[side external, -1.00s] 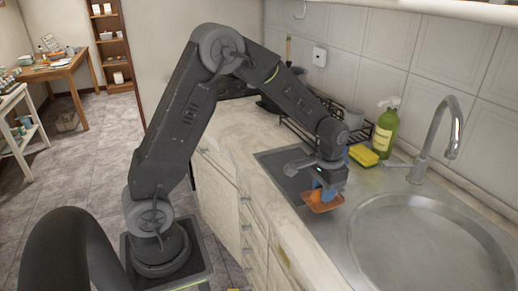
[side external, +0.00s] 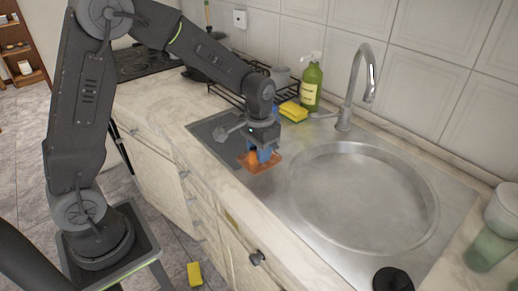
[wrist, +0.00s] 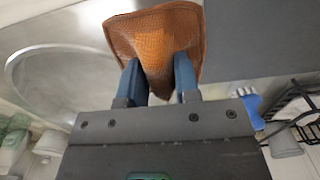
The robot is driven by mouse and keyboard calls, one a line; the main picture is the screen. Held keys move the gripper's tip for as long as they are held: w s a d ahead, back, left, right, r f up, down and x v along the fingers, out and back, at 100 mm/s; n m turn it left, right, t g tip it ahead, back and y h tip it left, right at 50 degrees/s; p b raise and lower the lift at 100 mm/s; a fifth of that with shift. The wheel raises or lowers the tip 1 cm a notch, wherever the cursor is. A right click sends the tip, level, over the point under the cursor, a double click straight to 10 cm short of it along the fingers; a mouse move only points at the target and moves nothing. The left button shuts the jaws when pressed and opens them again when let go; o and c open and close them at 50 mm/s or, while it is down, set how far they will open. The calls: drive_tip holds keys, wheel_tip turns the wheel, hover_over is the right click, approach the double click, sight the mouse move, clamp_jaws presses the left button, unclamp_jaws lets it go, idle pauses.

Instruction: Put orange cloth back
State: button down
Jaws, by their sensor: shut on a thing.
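The orange cloth (side external: 272,165) is a small square piece with a darker brown edge. My gripper (side external: 263,155) is shut on its middle, with blue fingers pinching it from both sides. In the wrist view the cloth (wrist: 155,30) is bunched between the fingers (wrist: 157,78) and flares out beyond their tips. In the side view it is low over the right edge of the dark grey panel (side external: 213,127), beside the round sink (side external: 365,205). I cannot tell whether it touches the surface.
A yellow sponge (side external: 293,111), a green spray bottle (side external: 311,84) and a black wire rack (side external: 228,95) stand behind my gripper. The faucet (side external: 350,90) rises behind the sink. A blue brush (wrist: 250,106) shows in the wrist view. Another yellow sponge (side external: 194,274) is on the floor.

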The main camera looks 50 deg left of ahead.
sight(259, 176)
drive_tip(key=shift+f, duration=2.4)
drive_tip(key=shift+f, duration=0.35)
drive_tip(key=c, duration=0.8)
unclamp_jaws()
drive_tip(key=shift+o, duration=0.2)
drive_tip(key=shift+r, duration=1.5)
drive_tip(key=shift+r, duration=1.95)
